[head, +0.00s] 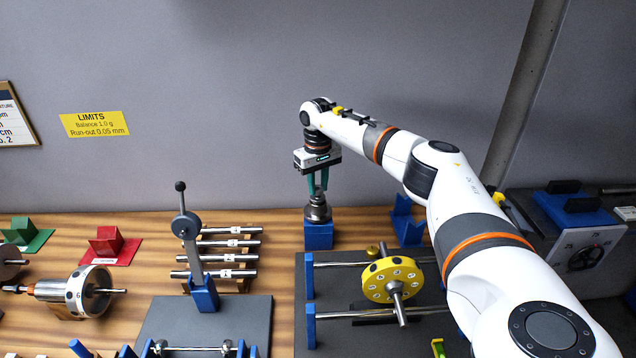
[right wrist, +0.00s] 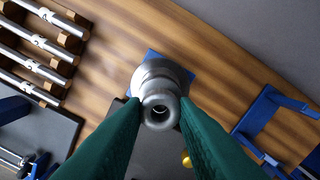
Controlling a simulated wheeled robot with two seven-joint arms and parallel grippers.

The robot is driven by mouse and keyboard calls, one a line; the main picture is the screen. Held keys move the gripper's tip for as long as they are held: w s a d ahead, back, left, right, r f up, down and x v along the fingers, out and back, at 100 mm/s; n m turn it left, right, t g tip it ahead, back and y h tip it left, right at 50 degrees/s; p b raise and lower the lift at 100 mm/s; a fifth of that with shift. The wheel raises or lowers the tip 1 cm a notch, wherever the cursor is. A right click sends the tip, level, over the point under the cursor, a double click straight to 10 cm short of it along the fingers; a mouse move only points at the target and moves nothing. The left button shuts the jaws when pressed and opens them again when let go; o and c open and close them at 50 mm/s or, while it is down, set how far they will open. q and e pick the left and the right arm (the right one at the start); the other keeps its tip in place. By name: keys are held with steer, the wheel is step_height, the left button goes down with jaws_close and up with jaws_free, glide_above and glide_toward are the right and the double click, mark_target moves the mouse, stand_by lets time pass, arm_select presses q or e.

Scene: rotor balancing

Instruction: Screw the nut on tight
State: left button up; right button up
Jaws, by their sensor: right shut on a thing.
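My right gripper (head: 317,190) points straight down at the back of the bench. Its green fingers are shut on the upper, narrower end of a silver stepped round part (head: 318,212), which stands upright on a blue block (head: 318,236). In the right wrist view the fingertips (right wrist: 160,112) touch either side of this part (right wrist: 158,80), and a round hole shows in its end. I cannot tell whether this part is the nut itself or carries it. A yellow rotor disc (head: 392,281) on a shaft lies across rails in front. My left gripper is not in view.
Several labelled silver shafts (head: 228,244) lie in a wooden rack to the left. A lever press (head: 194,262) stands beside them. A blue bracket (head: 408,222) is close on the right. A grey spindle unit (head: 75,290) is at far left. Bare wood lies behind the block.

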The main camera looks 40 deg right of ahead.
steer(key=shift+f+b, duration=0.3)
steer(key=shift+f, duration=0.1)
stand_by(0.6)
steer(key=shift+r+m+p, duration=0.1)
steer(key=shift+m+p, duration=0.4)
steer(key=shift+m, duration=0.4)
steer(key=m+p, duration=0.1)
steer(key=m, duration=0.4)
steer(key=shift+m+p, duration=0.35)
steer(key=shift+m, duration=0.05)
steer(key=m+p, duration=0.1)
steer(key=m, duration=0.3)
steer(key=m+p, duration=0.1)
steer(key=m, duration=0.2)
steer(key=shift+a, duration=0.1)
steer(key=m, duration=0.3)
steer(key=shift+f+m+p, duration=0.25)
steer(key=shift+m+p, duration=0.1)
steer(key=shift+m, duration=0.05)
